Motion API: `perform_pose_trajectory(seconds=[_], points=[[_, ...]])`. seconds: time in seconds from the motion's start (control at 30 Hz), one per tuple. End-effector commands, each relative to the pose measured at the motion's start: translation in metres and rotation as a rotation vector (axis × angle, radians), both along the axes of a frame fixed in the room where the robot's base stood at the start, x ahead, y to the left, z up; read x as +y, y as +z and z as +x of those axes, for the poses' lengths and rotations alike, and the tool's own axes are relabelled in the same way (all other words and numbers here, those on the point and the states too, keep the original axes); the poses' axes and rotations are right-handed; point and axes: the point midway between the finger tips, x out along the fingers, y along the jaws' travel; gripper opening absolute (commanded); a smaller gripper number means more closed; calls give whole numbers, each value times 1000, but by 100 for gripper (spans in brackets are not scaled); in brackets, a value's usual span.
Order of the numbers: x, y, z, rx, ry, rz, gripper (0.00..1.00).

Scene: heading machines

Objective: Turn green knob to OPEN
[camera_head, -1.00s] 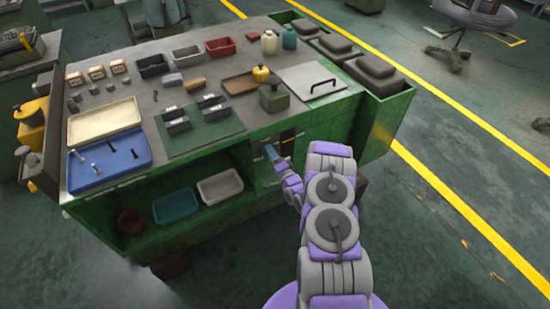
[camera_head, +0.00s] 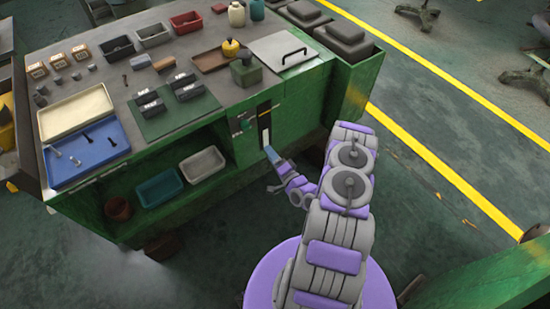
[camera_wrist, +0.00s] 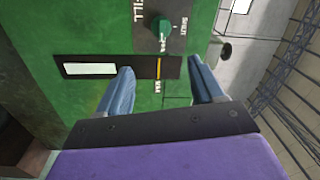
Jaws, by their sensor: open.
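The green knob (camera_wrist: 161,28) sits on a dark plate on the green cabinet front in the wrist view, near the top centre. Lettering beside it includes FILL and SHUT; a smaller label by the knob is hard to read. In the head view the knob's dark plate (camera_head: 241,123) is small, on the cabinet's front face. My gripper (camera_wrist: 160,65) is open and empty, its two blue fingers apart, with the knob beyond the fingertips and apart from them. In the head view my gripper (camera_head: 269,152) is just right of and below the plate.
A gauge slot with a white window (camera_wrist: 90,68) and yellow mark lies below the knob in the wrist view. The green workbench (camera_head: 190,120) carries trays and small parts. An open shelf holds a teal bin (camera_head: 160,187) and a white bin (camera_head: 202,164).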

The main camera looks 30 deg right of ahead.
Motion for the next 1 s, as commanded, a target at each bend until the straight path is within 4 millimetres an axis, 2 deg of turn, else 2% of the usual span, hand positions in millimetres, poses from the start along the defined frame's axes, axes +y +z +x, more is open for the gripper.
perform_pose_trajectory(seconds=[0.1, 0.3, 0.87, 1.0], points=[[-2, -1, -12, 2, -2, 1, 67], [-2, -2, -20, 0, -2, 1, 67], [-1, -2, -20, 0, 0, -1, 67], [-1, 0, -14, 26, 20, -37, 67]])
